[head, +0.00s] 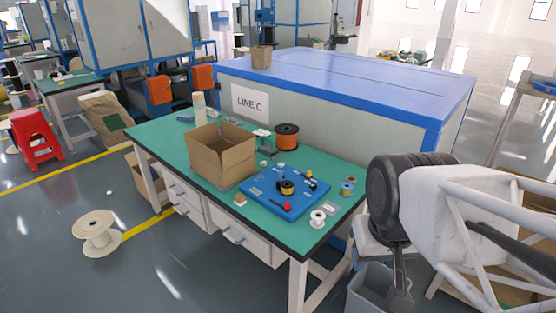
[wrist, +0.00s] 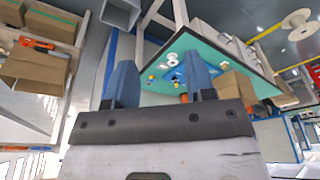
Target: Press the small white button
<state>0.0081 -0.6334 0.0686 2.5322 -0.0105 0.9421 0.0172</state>
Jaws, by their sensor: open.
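A blue board (head: 262,203) lies on the green workbench (head: 150,133) near its right end. It carries a dark spool with an orange-yellow core (head: 287,187), a red part (head: 287,206) and small pale parts near its far edge. I cannot tell which of these is the small white button. In the wrist view the bench (wrist: 228,55) appears upside down, with the board (wrist: 172,74) beyond the fingers. My gripper (wrist: 161,72) is open, its two blue-grey fingers wide apart with nothing held between them. It is away from the board and touches nothing visible.
An open cardboard box (head: 222,160) stands left of the board, with an orange spool (head: 287,135) behind it. A small white spool (head: 318,218) and a blue spool (head: 347,188) stand to the board's right. A blue-topped cabinet (head: 340,80) borders the bench's back.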

